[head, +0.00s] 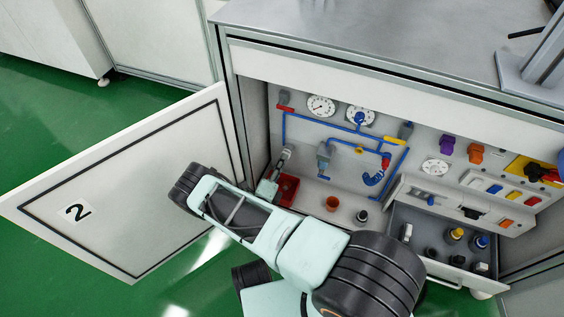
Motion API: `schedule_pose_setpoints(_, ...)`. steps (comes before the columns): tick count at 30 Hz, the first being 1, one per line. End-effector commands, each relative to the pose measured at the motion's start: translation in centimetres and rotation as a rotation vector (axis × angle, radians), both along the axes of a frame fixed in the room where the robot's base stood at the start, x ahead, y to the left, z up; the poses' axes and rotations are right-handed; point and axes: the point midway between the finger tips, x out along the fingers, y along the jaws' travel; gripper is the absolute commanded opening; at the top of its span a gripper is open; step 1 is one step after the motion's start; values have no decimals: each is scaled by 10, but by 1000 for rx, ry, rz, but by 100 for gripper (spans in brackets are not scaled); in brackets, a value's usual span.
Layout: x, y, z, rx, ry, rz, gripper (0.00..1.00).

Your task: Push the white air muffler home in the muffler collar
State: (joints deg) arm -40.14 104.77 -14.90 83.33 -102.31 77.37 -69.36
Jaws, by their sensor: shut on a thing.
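My gripper (285,157) is at the left inside the open cabinet, small in the head view, in front of the back panel and beside a red tray. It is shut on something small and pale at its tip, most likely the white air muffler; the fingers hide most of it. I cannot make out the muffler collar for certain or tell whether the muffler touches it. My arm crosses the lower middle of the view and hides part of the cabinet floor.
The cabinet door (130,185) stands open at the left. The back panel carries gauges (321,106) and blue piping (310,120). A drawer (432,262) holds several fittings.

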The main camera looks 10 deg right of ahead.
Motion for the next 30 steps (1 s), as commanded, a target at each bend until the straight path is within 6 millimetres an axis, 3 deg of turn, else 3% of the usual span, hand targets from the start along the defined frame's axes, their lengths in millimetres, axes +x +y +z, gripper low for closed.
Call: schedule_pose_setpoints(30,0,1,0,236,-172,1,0)
